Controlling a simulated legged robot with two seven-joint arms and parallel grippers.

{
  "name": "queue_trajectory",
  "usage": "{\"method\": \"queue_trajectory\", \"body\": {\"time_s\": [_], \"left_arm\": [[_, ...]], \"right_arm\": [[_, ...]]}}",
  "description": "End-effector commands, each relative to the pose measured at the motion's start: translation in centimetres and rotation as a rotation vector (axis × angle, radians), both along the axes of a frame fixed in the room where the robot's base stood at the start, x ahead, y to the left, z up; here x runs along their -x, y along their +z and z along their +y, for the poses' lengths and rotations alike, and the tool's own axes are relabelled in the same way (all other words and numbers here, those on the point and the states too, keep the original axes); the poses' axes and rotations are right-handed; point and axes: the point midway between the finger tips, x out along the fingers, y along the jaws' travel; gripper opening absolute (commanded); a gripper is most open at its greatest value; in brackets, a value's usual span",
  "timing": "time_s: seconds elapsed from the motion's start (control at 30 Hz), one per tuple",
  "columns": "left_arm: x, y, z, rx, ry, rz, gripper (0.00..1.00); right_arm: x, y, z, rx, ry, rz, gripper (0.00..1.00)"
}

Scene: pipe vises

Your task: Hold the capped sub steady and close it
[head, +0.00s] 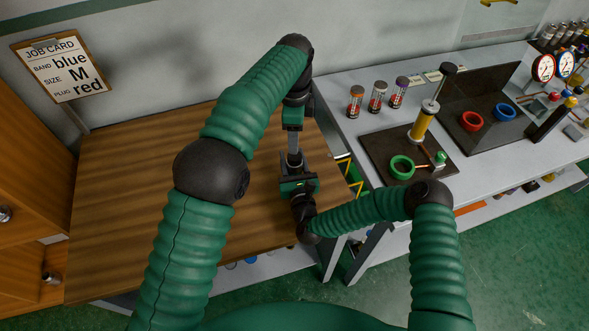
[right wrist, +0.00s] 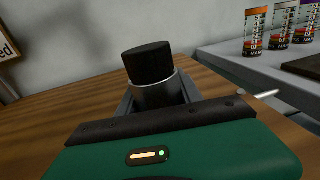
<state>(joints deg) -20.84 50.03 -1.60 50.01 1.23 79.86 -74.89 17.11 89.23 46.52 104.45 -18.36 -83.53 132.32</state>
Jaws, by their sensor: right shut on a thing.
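The capped sub (right wrist: 153,85) stands upright in the right wrist view, a grey metal cylinder with a black knurled top. My right gripper (right wrist: 158,100) is shut on its grey lower part, with a jaw on each side. In the head view my right gripper (head: 297,178) is low over the wooden table, and the sub is hard to make out there. My left gripper (head: 293,150) points down just beyond it, near the table's right edge. Its fingertips are too small and overlapped to show whether they are open or touch the sub.
A job card (head: 62,70) reads blue, M, red. The wooden table (head: 130,180) is bare on the left. The grey bench (head: 345,85) at right holds several capped tubes, a dark tray (head: 380,145) with a green ring (head: 401,168), red and blue rings, and gauges.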

Motion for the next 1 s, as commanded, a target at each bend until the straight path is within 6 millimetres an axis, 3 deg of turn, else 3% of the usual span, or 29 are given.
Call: {"method": "queue_trajectory", "body": {"time_s": [0.2, 0.33, 0.47, 0.8, 1.0], "left_arm": [[0.0, -0.01, -0.05, 0.0, 0.012, 0.0, 0.55], [0.01, -0.01, -0.03, 0.0, 0.159, 0.0, 0.55], [0.01, -0.01, -0.02, -0.001, 0.497, 0.0, 0.55], [0.02, 0.0, -0.01, -0.002, 1.549, 0.0, 0.55], [0.02, 0.0, 0.0, -0.003, 1.903, -0.001, 0.55]], "right_arm": [[0.03, 0.0, 0.03, -0.001, 0.001, 0.0, 0.0], [0.02, 0.0, 0.01, -0.001, 0.001, 0.0, 0.0], [0.03, -0.01, -0.01, -0.001, 0.001, 0.0, 0.0], [0.01, -0.02, -0.03, -0.001, 0.0, 0.0, 0.0], [0.01, -0.02, -0.04, -0.001, 0.0, 0.0, 0.0]]}}
